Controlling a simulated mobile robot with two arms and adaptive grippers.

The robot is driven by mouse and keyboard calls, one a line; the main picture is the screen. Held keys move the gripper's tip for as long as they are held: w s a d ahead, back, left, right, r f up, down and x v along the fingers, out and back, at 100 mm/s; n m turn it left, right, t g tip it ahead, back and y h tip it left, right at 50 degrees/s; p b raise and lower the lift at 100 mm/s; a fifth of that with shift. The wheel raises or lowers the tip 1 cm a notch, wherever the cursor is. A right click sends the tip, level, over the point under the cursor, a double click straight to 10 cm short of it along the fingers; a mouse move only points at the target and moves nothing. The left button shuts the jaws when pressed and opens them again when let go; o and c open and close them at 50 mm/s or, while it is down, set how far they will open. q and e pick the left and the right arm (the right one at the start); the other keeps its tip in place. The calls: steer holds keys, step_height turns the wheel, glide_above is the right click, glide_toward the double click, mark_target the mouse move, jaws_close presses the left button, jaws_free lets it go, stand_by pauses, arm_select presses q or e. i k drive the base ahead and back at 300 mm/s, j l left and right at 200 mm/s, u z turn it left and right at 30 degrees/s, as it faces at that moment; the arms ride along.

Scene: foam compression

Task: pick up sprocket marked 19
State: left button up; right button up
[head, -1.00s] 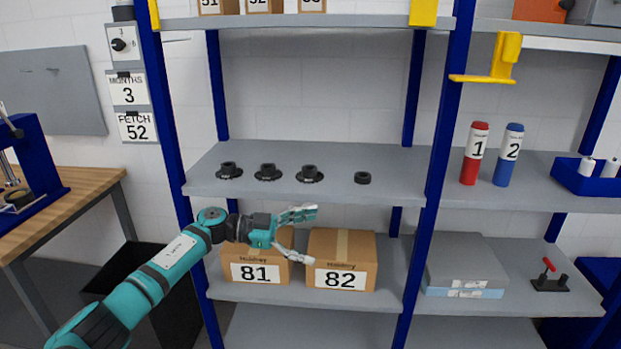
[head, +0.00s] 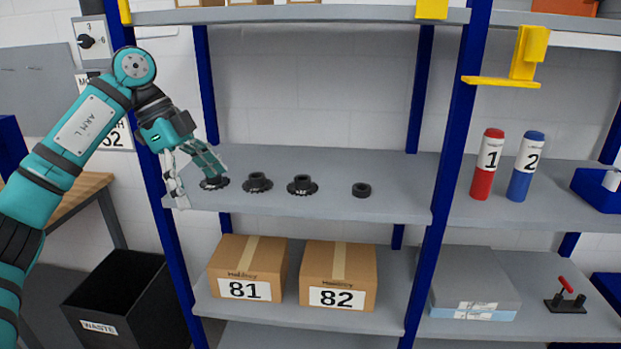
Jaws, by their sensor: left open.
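Several dark round parts stand in a row on the grey middle shelf (head: 330,205). The leftmost toothed sprocket (head: 214,184) is partly hidden by my left gripper (head: 198,188). A second sprocket (head: 258,183) and a third sprocket (head: 302,186) show hubs on toothed discs. A smaller plain dark ring (head: 361,190) lies at the right. I cannot read a 19 on any of them. My left gripper is open, pointing down at the leftmost sprocket, with a finger on either side of it in the picture; contact cannot be told. My right gripper is not in view.
Boxes 81 (head: 247,268) and 82 (head: 338,276) sit on the shelf below. A blue upright (head: 452,150) stands right of the sprockets. Red bottle 1 (head: 488,165) and blue bottle 2 (head: 526,166) stand beyond it. A black waste bin (head: 125,300) is lower left.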

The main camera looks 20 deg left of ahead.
mark_target(301, 185)
steer(key=i, duration=1.15)
